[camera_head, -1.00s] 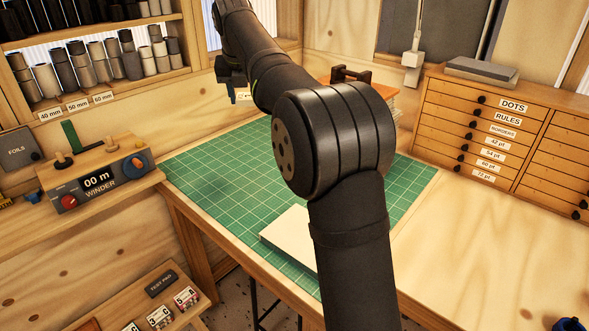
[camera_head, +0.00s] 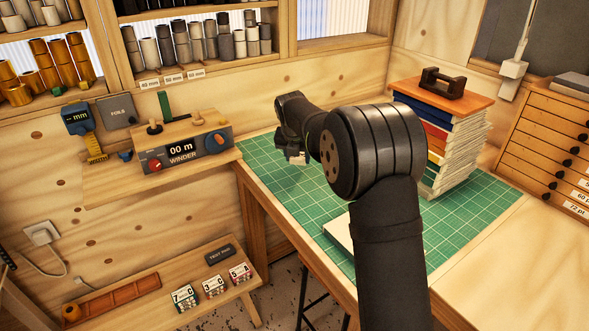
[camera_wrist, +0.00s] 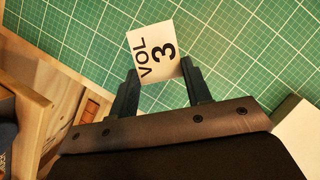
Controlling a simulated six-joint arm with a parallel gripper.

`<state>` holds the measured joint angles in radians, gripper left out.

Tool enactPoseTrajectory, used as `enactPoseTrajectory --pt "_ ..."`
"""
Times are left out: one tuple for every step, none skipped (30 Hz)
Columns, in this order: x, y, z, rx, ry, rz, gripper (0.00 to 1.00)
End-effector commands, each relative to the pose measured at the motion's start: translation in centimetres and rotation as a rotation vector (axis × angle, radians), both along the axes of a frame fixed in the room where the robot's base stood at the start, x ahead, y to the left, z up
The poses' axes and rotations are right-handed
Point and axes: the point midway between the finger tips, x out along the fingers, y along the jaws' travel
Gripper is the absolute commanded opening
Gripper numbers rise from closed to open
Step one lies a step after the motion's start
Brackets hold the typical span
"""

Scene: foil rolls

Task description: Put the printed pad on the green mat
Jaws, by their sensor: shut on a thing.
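My gripper (camera_wrist: 158,88) is shut on a white printed pad (camera_wrist: 153,52) that reads "VOL 3", its print facing the wrist camera. The green mat (camera_head: 285,190) with its pale grid lies on the bench. In the wrist view the mat (camera_wrist: 235,40) fills the space behind the pad. In the head view my gripper (camera_head: 297,157) hangs over the far left part of the mat, the pad showing only as a small white patch. I cannot tell whether the pad touches the mat.
A pile of books (camera_head: 450,140) under an orange board stands on the mat's back right. A white stack (camera_head: 338,231) lies near its front edge, partly hidden by my arm. The winder (camera_head: 185,148) stands left of the mat. Numbered blocks (camera_head: 214,286) sit on a low shelf.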

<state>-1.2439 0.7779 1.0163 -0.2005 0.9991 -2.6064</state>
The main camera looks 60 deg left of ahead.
Motion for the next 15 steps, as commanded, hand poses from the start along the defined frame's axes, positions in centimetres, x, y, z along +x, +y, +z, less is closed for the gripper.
enactPoseTrajectory --pt "-0.6 0.8 -0.7 -0.001 0.0 0.002 0.23" --pt "-0.9 1.2 -0.9 -0.001 0.0 0.002 0.23" --pt "-1.3 1.6 -1.2 -0.001 0.0 0.002 0.23" --pt "-1.5 1.9 -1.4 0.0 0.0 0.001 0.23" --pt "-1.6 2.1 -1.6 0.0 0.0 0.001 0.23" --pt "-1.7 2.3 -1.7 0.001 -0.001 0.0 0.23" --pt "-1.8 2.3 -1.8 0.0 -0.001 0.0 0.23" --pt "-1.9 2.4 -1.9 0.0 -0.001 0.0 0.23" --pt "-1.9 2.5 -2.1 -0.001 -0.001 0.0 0.23" --pt "-1.9 2.5 -2.3 -0.001 0.0 0.0 0.23" --pt "-1.9 2.4 -2.6 -0.002 -0.001 -0.001 0.23" --pt "-1.9 2.4 -3.1 -0.003 0.0 -0.001 0.23" --pt "-1.9 2.4 -3.5 -0.003 0.0 -0.001 0.23" --pt "-1.9 2.4 -4.0 -0.003 0.0 -0.001 0.23" --pt "-1.9 2.4 -4.7 -0.003 0.001 -0.001 0.23"
